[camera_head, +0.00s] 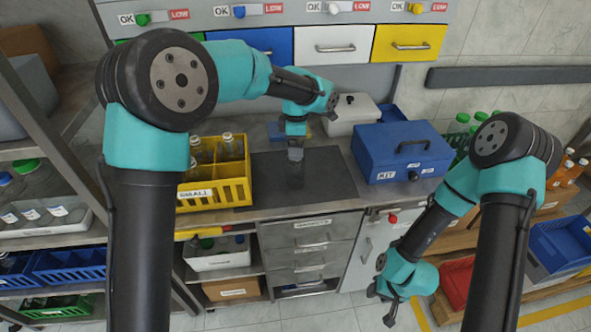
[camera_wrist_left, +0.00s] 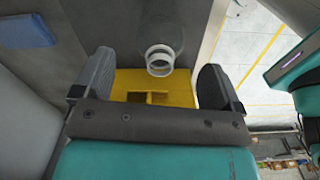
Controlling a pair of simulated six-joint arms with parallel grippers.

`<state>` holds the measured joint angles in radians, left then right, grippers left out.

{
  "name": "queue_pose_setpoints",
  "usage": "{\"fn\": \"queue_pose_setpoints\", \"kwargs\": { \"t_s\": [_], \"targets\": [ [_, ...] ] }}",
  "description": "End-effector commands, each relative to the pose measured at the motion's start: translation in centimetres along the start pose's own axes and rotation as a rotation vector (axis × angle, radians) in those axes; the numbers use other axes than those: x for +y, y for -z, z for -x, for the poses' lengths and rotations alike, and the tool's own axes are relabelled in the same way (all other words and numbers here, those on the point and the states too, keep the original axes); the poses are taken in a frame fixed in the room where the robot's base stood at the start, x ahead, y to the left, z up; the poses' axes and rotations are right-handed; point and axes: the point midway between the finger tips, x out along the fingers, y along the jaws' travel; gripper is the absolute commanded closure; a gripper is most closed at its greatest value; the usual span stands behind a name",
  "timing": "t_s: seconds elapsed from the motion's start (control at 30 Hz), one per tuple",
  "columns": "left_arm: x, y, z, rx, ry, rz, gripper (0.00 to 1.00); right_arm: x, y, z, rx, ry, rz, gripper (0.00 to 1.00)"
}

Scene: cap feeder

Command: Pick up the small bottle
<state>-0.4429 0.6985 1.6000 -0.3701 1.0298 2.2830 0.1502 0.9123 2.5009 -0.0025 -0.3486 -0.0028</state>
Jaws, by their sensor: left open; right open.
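A clear small bottle shows in the left wrist view with its pale round neck (camera_wrist_left: 160,60) facing the camera, between and slightly beyond the fingertips. Its see-through body is faint against the dark surface. My left gripper (camera_wrist_left: 158,85) is open, one finger on each side of the neck, with gaps showing. In the head view my left gripper (camera_head: 295,153) is over the dark mat (camera_head: 325,182); the bottle there is not clearly visible. Several clear bottles (camera_head: 228,146) stand in the yellow crate (camera_head: 213,193). My right gripper (camera_head: 385,301) is open and empty, low in front of the cabinet.
A blue box with a handle (camera_head: 402,152) stands right of the mat. A pale box (camera_head: 351,113) is behind it. Coloured drawers (camera_head: 332,46) line the back. The mat's front part is clear. A red crate (camera_head: 457,281) stands low at the right.

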Motion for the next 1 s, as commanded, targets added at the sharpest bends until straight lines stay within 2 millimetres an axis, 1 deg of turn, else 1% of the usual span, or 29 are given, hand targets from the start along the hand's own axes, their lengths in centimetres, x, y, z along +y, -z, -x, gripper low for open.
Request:
{"fn": "queue_pose_setpoints", "kwargs": {
  "t_s": [0.23, 0.33, 0.47, 0.6, 0.7, 0.8, 1.0],
  "targets": [
    [0.0, 0.0, 0.0, 0.000, 0.000, 0.000, 0.09, 0.0, 0.0, 0.0, 0.000, 0.000, 0.000, 0.57],
    [0.0, 0.0, -0.3, 0.000, 0.001, 0.000, 0.09, 0.0, 0.0, 0.0, 0.000, 0.000, 0.000, 0.57],
    [0.0, 0.1, -1.6, 0.000, 0.002, 0.001, 0.09, 0.0, 0.0, 0.0, 0.000, 0.000, 0.000, 0.57],
    [-0.1, 0.2, -3.6, 0.001, 0.004, 0.002, 0.09, 0.0, 0.0, 0.0, 0.000, 0.000, 0.000, 0.57],
    [-0.1, 0.1, -4.7, 0.001, 0.001, 0.001, 0.09, 0.0, 0.0, 0.0, 0.000, 0.000, 0.000, 0.57],
    [-0.1, 0.1, -5.1, 0.001, 0.001, 0.000, 0.09, 0.0, 0.0, 0.0, 0.000, 0.000, 0.000, 0.57],
    [0.0, 0.1, -5.2, 0.000, 0.000, 0.000, 0.09, 0.0, 0.0, 0.0, 0.000, 0.000, 0.000, 0.57]
  ]
}}
